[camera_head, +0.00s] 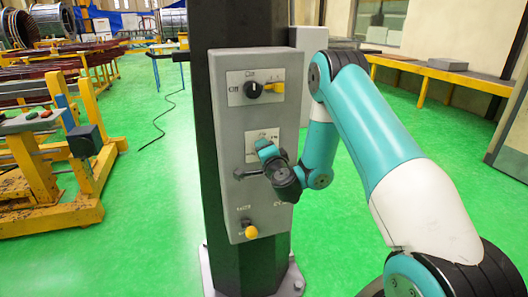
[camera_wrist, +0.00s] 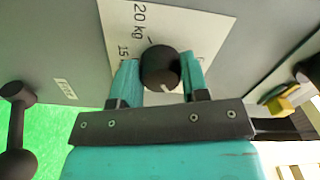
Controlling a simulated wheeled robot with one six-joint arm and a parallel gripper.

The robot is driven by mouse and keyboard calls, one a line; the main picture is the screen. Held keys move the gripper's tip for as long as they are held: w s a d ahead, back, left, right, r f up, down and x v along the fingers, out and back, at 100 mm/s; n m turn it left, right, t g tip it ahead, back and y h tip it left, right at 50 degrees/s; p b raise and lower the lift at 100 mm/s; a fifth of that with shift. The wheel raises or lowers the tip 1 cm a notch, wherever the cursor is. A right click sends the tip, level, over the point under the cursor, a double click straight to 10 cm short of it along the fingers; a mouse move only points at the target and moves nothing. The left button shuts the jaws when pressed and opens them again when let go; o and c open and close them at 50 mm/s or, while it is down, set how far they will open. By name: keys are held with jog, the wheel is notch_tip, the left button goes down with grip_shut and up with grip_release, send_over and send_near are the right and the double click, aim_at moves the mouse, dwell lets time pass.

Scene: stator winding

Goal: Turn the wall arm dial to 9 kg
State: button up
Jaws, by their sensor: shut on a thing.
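The dial is a round dark knob (camera_wrist: 160,66) on a white plate (camera_wrist: 180,33) marked "20 kg" and "15". A short pale mark shows on the knob's lower edge in the wrist view. My gripper (camera_wrist: 161,80) has its two teal fingers on either side of the knob and is shut on it. In the head view my gripper (camera_head: 267,150) reaches the middle of the grey panel (camera_head: 226,125) and hides the knob. Only part of the dial plate (camera_head: 262,134) shows there. Any 9 kg mark is hidden or unreadable.
A yellow-tipped control (camera_head: 250,231) is below.

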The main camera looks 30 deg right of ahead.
jog(key=shift+d, duration=0.1)
dwell(0.4)
jog(key=o, duration=0.9)
jog(key=shift+s, duration=0.1)
